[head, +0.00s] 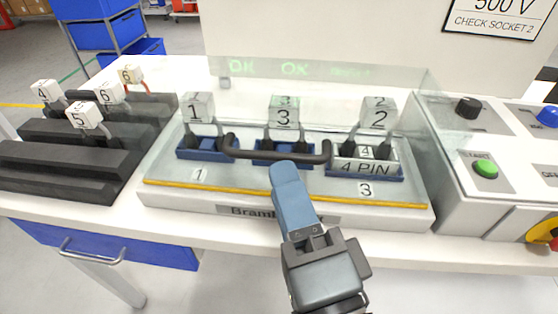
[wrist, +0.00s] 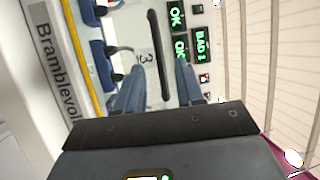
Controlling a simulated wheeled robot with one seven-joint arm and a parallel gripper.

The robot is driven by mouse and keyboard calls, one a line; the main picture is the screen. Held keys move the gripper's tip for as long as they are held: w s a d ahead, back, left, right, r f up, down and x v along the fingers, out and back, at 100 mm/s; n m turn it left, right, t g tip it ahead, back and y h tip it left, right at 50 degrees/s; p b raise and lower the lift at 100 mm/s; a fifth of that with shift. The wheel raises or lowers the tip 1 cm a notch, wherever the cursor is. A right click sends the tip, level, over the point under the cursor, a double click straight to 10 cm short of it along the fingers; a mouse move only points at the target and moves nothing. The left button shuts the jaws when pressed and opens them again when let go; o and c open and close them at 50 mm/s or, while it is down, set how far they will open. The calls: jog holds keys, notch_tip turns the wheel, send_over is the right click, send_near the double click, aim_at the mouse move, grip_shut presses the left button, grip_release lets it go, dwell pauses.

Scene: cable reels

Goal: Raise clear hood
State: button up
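The clear hood (head: 235,90) stands over the tester base and looks lowered. Its dark handle bar (head: 275,155) runs across the front; it also shows in the wrist view (wrist: 153,45). Behind the clear panel, blocks marked 1 (head: 197,108), 3 (head: 283,114) and 2 (head: 378,113) stand in blue sockets. My gripper (head: 283,172) is just in front of the handle in the head view, and only one finger shows clearly there. In the wrist view my gripper (wrist: 162,75) has its fingers apart, with the bar between them in the picture. Whether they touch it cannot be told.
A dark ribbed rack (head: 75,150) with several numbered plugs is at the left. A control panel with a green button (head: 485,169) and a black knob (head: 468,107) is at the right. The display (wrist: 181,35) reads OK, OK and BAD 2.

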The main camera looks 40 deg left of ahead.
aim_at(284, 132)
jog(key=shift+x, duration=1.95)
grip_shut()
